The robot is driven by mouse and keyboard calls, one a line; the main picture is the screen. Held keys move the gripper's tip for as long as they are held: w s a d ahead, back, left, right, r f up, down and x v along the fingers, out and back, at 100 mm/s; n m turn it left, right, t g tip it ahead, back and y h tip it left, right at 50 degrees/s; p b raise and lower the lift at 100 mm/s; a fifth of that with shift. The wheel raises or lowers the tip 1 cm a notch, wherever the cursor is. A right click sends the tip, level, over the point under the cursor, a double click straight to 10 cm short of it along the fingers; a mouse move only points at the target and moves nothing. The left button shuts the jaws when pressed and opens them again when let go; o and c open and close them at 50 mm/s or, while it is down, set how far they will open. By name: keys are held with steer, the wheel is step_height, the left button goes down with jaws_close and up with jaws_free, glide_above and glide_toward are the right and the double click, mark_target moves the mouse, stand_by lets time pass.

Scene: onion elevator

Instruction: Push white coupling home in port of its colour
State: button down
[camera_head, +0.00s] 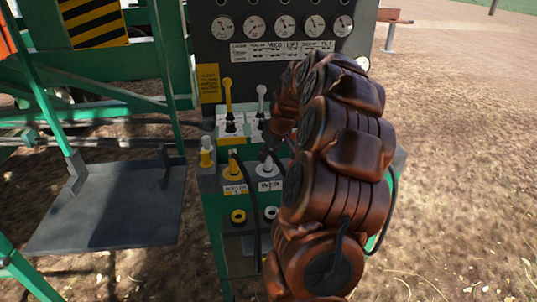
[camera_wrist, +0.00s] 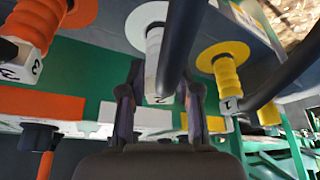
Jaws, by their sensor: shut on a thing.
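The white coupling (camera_head: 268,171) stands upright in the white-ringed port, right of the yellow one. In the wrist view, which is upside down, its ribbed white sleeve (camera_wrist: 153,45) meets the white ring (camera_wrist: 144,22), and its square end carries a 2. My gripper (camera_wrist: 160,97) is shut on that square end, with one finger on each side. In the head view, my copper-coloured arm hides much of the right side. How deep the coupling sits cannot be told.
The yellow coupling (camera_wrist: 228,75) and orange coupling (camera_wrist: 38,22) stand on either side, each in its ring. Black hoses (camera_head: 253,205) hang close by. Yellow and white levers (camera_head: 261,100) rise behind, below a gauge panel (camera_head: 285,45). Open ground lies right.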

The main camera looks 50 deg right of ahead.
steer(key=shift+f, duration=0.1)
stand_by(0.3)
steer(key=c, duration=0.7)
jaws_free()
steer(key=o, duration=0.4)
steer(key=shift+r+p, duration=0.35)
steer(key=shift+r, duration=3.2)
